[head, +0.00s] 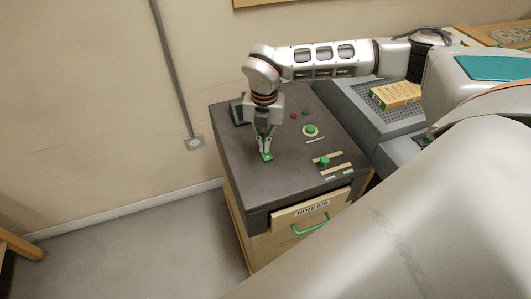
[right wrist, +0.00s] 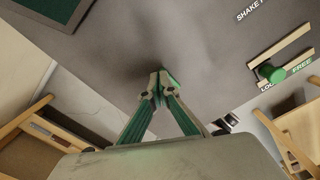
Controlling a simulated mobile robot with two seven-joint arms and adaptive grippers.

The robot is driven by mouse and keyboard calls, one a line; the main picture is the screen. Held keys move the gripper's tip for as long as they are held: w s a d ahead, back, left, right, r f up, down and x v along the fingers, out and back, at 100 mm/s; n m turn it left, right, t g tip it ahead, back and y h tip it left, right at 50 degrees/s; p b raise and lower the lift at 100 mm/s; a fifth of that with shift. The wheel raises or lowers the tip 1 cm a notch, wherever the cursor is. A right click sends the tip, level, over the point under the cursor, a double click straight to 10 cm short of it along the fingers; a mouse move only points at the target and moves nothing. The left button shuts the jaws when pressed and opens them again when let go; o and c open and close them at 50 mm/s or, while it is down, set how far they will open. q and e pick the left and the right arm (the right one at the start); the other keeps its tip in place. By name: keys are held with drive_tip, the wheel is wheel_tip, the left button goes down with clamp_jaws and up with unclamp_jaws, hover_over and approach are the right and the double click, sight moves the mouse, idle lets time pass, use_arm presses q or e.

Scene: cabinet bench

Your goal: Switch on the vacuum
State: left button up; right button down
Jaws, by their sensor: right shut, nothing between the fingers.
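The vacuum is a cabinet with a dark grey top (head: 285,170). My right gripper (head: 266,149) points down at the left part of this top, its fingers together and empty. The fingertips are at or just above a small green piece (head: 267,157), probably a switch; I cannot tell whether they touch it. In the right wrist view the closed fingertips (right wrist: 158,84) hide most of this green piece (right wrist: 173,77). A round green button (head: 311,130) with a pale ring sits farther right. My left gripper is not in view.
A green slider knob (head: 323,162) sits on a rail near the front edge, marked LOCK and FREE. Below is a drawer with a green handle (head: 311,225). A dark panel (head: 238,114) is at the back left. A yellow box (head: 395,95) lies on the grey bench at right.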

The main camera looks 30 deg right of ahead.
drive_tip(key=shift+f, duration=0.25)
drive_tip(key=shift+r, duration=0.15)
drive_tip(key=shift+r+p, duration=1.65)
drive_tip(key=shift+r, duration=0.5)
drive_tip(key=shift+r+p, duration=0.95)
drive_tip(key=shift+r, duration=0.35)
